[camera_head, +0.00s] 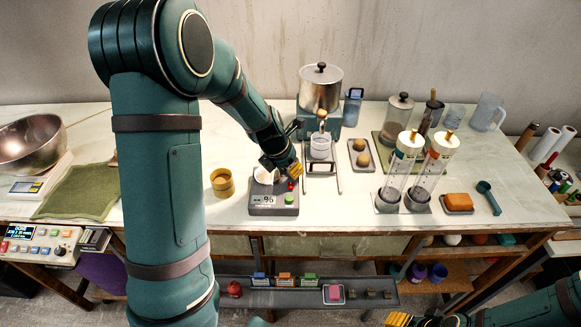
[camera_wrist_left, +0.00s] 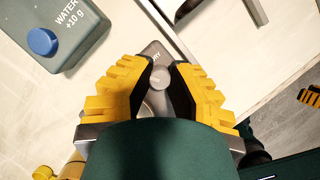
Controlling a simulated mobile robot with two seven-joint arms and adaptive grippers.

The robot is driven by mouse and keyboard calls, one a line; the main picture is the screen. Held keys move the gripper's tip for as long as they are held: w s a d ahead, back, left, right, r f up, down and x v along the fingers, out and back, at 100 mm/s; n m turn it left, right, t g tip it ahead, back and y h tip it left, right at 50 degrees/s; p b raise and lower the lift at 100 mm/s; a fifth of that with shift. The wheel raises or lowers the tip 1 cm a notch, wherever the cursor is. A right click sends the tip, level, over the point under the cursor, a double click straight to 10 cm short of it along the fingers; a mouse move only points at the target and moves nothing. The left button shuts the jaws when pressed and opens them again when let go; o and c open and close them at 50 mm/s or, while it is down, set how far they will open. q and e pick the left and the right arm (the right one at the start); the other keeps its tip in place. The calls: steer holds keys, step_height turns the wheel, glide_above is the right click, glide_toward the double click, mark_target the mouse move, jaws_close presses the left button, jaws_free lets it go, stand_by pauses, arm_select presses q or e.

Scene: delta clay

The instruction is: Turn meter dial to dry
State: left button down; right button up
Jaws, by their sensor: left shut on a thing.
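The meter (camera_head: 262,211) is a grey box with a display that seems to read 96, near the middle front of the table. My left gripper (camera_head: 296,172) reaches down at its right side in the head view. In the left wrist view, the yellow fingers of my left gripper (camera_wrist_left: 160,88) are closed around a grey round dial (camera_wrist_left: 160,77). Part of a label ending in "RY" shows on the dark plate (camera_wrist_left: 150,49) beyond it. The dial's pointer cannot be made out. My right gripper (camera_head: 399,319) is at the bottom edge, mostly cut off.
A green button (camera_head: 289,199) is on the meter's front. A yellow cup (camera_head: 222,183) stands left of it, a metal stand (camera_head: 338,178) right of it. Tube holders (camera_head: 388,200) stand farther right.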

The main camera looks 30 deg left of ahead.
arm_select(q)
steer(key=shift+m, duration=0.4)
steer(key=shift+m+g+h, duration=0.4)
steer(key=shift+m+h, duration=0.1)
steer(key=shift+m, duration=0.5)
steer(key=m+p, duration=0.1)
steer(key=m, duration=0.1)
steer(key=shift+m+g+h, duration=0.3)
steer(key=shift+m+h, duration=0.1)
steer(key=m+g+h+p, duration=0.1)
steer(key=m+p, duration=0.1)
steer(key=m, duration=0.2)
steer(key=shift+m+g+p, duration=0.6)
steer(key=shift+m+g, duration=0.2)
steer(key=shift+m, duration=0.9)
arm_select(e)
steer(key=shift+w+d+r, duration=0.1)
steer(key=shift+w+r, duration=0.15)
steer(key=shift+r, duration=0.45)
steer(key=shift+w+a+r, duration=0.1)
steer(key=shift+w+r, duration=0.1)
steer(key=shift+r, duration=0.45)
steer(key=shift+w+d+r, duration=0.1)
steer(key=shift+w+r, duration=0.15)
steer(key=shift+r, duration=0.45)
arm_select(q)
steer(key=shift+f, duration=0.1)
steer(key=c, duration=0.9)
jaws_free()
steer(key=shift+o, duration=0.2)
